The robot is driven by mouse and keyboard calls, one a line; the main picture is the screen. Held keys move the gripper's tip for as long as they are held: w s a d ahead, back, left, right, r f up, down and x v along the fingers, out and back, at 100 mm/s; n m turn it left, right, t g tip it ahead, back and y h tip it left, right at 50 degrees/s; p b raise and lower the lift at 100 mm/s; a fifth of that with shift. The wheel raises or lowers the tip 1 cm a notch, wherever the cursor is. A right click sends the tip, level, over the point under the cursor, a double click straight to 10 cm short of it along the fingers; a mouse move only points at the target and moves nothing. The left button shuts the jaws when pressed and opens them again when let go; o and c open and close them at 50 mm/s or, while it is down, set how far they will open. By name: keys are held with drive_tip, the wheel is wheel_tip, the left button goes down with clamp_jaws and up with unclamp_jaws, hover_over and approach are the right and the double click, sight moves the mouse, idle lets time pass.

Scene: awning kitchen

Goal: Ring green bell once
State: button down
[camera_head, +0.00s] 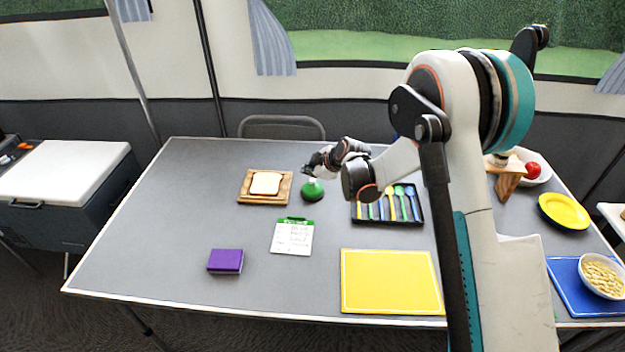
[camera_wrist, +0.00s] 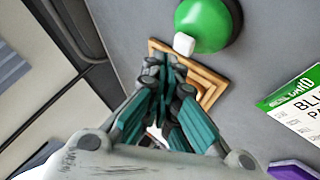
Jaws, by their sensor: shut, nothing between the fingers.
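The green bell (camera_head: 312,190) stands on the grey table, between the bread board and the tray of spoons. In the wrist view the green bell (camera_wrist: 210,22) is at the top, cut by the frame edge, with a white button or knob at its lower left. My gripper (camera_head: 308,172) is just above the bell in the head view. In the wrist view my gripper (camera_wrist: 166,66) is shut and empty, its fingertips a little below the white knob in the picture. I cannot tell whether they touch it.
A wooden board (camera_head: 244,196) with bread lies left of the bell. A spoon tray (camera_head: 377,219) lies right. The table's left side is clear.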

sight(311, 181)
drive_tip(key=shift+r+p, duration=1.25)
drive_tip(key=shift+r, duration=1.25)
drive_tip(key=shift+r, duration=0.15)
drive_tip(key=s+d+r+m+h, duration=0.1)
drive_tip(key=s+d+r+m, duration=0.4)
drive_tip(key=s+r, duration=0.4)
drive_tip(key=s+d+r+m+h, duration=0.2)
drive_tip(key=s+d+r+m, duration=0.1)
drive_tip(key=s+d+r, duration=0.6)
drive_tip(key=s+d+m+h, duration=0.1)
drive_tip(key=s+d+m, duration=0.3)
drive_tip(key=s, duration=0.8)
drive_tip(key=s+d+m+h, duration=0.2)
drive_tip(key=s+d+m, duration=0.3)
drive_tip(key=s, duration=0.8)
drive_tip(key=shift+d+r, duration=0.35)
drive_tip(key=shift+r, duration=0.1)
